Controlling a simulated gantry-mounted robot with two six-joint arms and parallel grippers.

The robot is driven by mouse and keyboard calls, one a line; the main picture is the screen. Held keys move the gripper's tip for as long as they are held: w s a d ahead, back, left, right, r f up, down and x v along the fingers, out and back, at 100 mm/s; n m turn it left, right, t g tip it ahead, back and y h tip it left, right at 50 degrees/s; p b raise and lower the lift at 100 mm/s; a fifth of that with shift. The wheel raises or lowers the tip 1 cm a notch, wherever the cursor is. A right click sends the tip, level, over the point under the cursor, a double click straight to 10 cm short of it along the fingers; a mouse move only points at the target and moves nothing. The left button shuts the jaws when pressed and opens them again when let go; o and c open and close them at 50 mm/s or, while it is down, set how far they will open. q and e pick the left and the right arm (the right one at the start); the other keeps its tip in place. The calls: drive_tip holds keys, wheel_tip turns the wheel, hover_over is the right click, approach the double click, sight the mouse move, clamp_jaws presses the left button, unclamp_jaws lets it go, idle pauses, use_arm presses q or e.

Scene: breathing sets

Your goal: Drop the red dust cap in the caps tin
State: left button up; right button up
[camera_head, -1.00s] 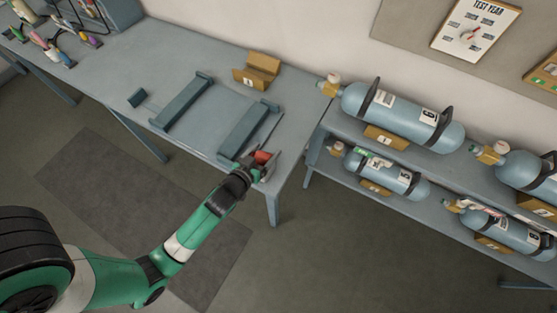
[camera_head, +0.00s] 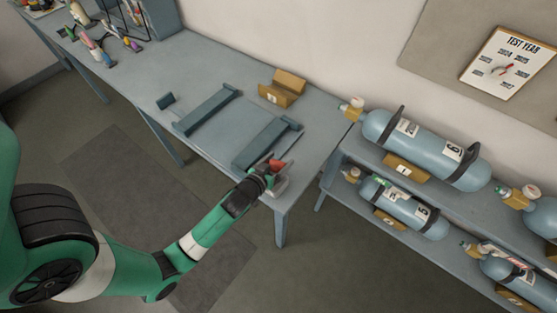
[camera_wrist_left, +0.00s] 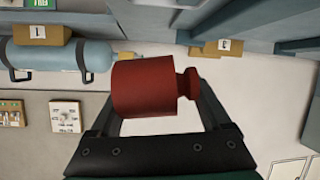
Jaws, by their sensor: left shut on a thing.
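The red dust cap (camera_wrist_left: 145,88) is a short red cylinder with a narrower knob at one end. In the left wrist view it lies between the fingers of my left gripper (camera_wrist_left: 160,95), which is shut on it. In the head view my left gripper (camera_head: 270,172) holds the red cap (camera_head: 277,165) near the right front corner of the bench (camera_head: 305,165). I cannot tell how high above the bench it is. I cannot make out a caps tin for certain. My right gripper is not in view.
Two dark rails (camera_head: 208,109) and a tan cradle block (camera_head: 283,88) are on the bench. Small coloured items (camera_head: 95,48) stand at its far left. Blue cylinders (camera_head: 425,148) lie on a two-level rack to the right. The bench between the rails is clear.

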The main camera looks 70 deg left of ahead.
use_arm(q)
drive_tip(key=shift+f+b, duration=2.2)
drive_tip(key=shift+f, duration=0.55)
drive_tip(key=o, duration=1.3)
drive_tip(key=shift+c, duration=0.2)
drive_tip(key=p+v, duration=0.1)
drive_tip(key=v, duration=1)
drive_tip(key=shift+s+d+r, duration=0.15)
drive_tip(key=shift+s+r, duration=0.05)
drive_tip(key=shift+s, duration=0.05)
